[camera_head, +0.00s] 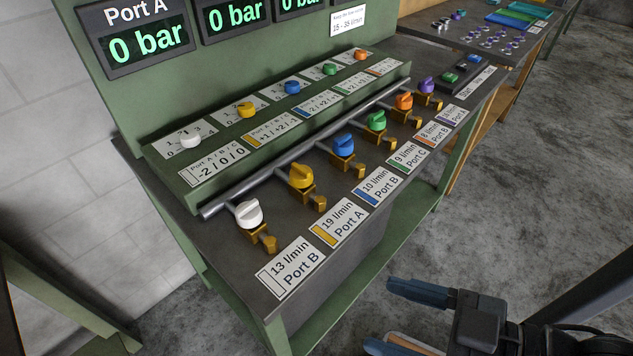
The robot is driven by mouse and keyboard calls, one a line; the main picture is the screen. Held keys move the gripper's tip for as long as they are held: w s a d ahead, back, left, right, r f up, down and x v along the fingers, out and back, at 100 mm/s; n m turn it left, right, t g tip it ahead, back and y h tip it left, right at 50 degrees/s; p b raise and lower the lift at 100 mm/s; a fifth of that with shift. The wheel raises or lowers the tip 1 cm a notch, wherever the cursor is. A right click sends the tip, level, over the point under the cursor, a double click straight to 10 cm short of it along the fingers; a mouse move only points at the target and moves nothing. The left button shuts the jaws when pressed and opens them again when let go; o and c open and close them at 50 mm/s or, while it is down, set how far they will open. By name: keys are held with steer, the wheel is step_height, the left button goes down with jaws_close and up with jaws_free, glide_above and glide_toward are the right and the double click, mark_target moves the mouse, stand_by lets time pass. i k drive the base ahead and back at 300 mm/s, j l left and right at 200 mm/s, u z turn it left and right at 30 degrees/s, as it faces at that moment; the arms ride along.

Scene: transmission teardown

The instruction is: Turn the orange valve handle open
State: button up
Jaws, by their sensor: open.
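The orange valve handle (403,101) sits on a brass valve body along the grey pipe, toward the far right end of the front row. Its label (432,135) lies in front of it, with an orange stripe and "Port B". A smaller orange knob (361,55) stands at the far end of the raised back panel. My gripper (380,318) is at the bottom right, in front of the bench and over the floor. Its blue-grey fingers are apart, with nothing seen between them. It is well away from the orange handle and touches no valve.
White (249,213), yellow (302,176), blue (343,145), green (376,121) and purple (427,85) handles share the pipe (290,157). Green stands next to orange on the left, purple on the right. Displays reading 0 bar (146,47) stand behind. Open floor (500,210) lies right of the bench.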

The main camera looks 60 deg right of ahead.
mark_target(405, 101)
steer(key=z, duration=1.5)
